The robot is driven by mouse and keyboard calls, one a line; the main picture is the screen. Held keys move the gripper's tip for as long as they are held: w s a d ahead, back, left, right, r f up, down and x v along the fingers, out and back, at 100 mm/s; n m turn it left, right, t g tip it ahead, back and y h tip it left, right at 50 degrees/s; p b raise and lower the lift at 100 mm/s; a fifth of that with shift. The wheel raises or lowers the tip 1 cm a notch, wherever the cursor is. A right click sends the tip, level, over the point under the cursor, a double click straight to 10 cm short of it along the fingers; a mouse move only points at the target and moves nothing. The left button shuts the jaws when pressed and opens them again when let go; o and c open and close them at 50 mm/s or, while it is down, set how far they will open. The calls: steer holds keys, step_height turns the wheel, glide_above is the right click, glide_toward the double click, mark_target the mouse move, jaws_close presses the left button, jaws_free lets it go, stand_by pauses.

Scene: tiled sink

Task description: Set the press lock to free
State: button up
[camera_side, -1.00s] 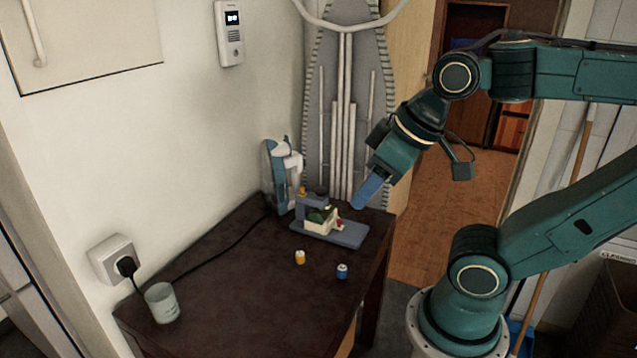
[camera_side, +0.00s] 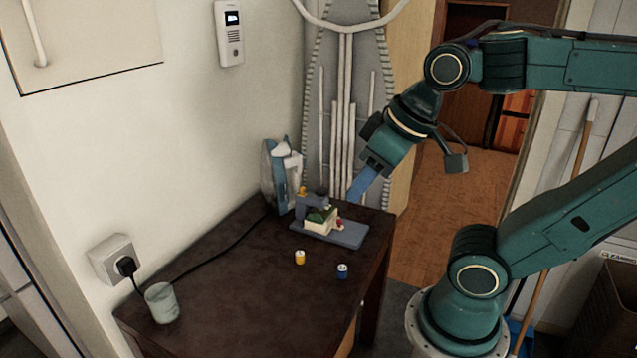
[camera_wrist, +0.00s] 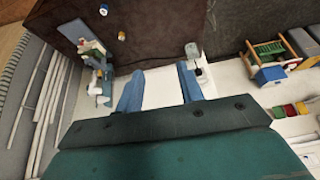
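The press (camera_side: 350,236) is a small blue-grey device with a flat base plate and a low upright at its left, near the table's far right corner. A dark round part (camera_side: 321,192) tops the upright, and a small yellow part (camera_side: 303,191) shows beside it. A white block with a green top (camera_side: 320,219) and a bit of red sits on the base. I cannot tell which part is the lock or its setting. My gripper (camera_side: 352,195) is just above and right of the press. In the wrist view my gripper (camera_wrist: 158,82) has its blue fingers apart, with nothing between them.
A blue and white iron-like appliance (camera_side: 282,178) stands behind the press by the wall. A yellow spool (camera_side: 300,257) and a blue spool (camera_side: 342,271) stand in front. A pale cup (camera_side: 162,303) and a plugged-in cable (camera_side: 200,258) are at left. The table's middle is clear.

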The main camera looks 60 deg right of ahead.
steer(key=w+d+r+m+g, duration=0.1)
steer(key=w+d+r+m, duration=0.15)
steer(key=w, duration=0.35)
steer(key=w+d+r+m+g, duration=0.1)
steer(key=w+d+r+m, duration=0.15)
steer(key=w, duration=0.45)
steer(key=m+g, duration=0.4)
steer(key=m, duration=0.9)
glide_above(302, 188)
step_height(302, 188, down, 19)
steer(key=shift+d+r, duration=0.15)
steer(key=shift+r, duration=0.05)
steer(key=shift+f, duration=0.1)
step_height(302, 188, down, 14)
steer(key=shift+r, duration=0.25)
